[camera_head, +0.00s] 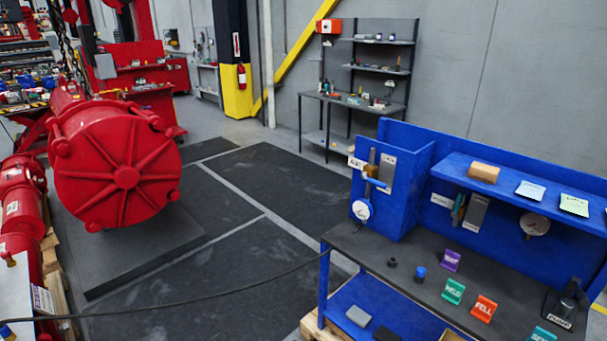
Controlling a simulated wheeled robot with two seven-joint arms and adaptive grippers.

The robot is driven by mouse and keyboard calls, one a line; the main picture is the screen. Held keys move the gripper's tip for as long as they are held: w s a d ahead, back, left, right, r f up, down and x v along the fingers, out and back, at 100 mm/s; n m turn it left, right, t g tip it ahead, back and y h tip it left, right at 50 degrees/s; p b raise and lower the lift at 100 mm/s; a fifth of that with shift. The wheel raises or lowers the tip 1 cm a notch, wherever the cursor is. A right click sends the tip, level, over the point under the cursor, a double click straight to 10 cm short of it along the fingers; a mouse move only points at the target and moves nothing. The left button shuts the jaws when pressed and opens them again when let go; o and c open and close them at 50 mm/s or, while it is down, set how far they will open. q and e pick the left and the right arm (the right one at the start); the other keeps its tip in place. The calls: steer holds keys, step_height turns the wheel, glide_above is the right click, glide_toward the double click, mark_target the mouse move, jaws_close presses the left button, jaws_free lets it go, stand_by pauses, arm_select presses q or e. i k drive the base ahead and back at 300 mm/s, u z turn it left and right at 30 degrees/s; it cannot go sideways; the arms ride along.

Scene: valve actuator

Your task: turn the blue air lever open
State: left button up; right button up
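A small blue lever (375,182) sits on a brass valve (371,166) at the left end of the blue workbench. A grey plate (387,172) is beside the valve and a white tag (356,163) is to its left, its text too small to read surely. A round white gauge (361,210) hangs just below. The lever lies roughly crosswise and slants down to the right; I cannot tell the valve's state. Neither of my grippers shows in the head view.
The workbench top (400,257) holds coloured label stands, including a purple one (450,260), and small parts. A second valve with a gauge (534,225) is under the blue shelf (515,182). A large red actuator (126,178) stands left. Dark floor mats (250,260) lie clear; a black hose crosses in front.

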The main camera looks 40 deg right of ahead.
mark_target(364, 176)
steer(key=u, duration=0.3)
steer(key=i, duration=0.95)
steer(key=z, duration=0.35)
steer(key=i, duration=0.75)
steer(key=z, duration=0.75)
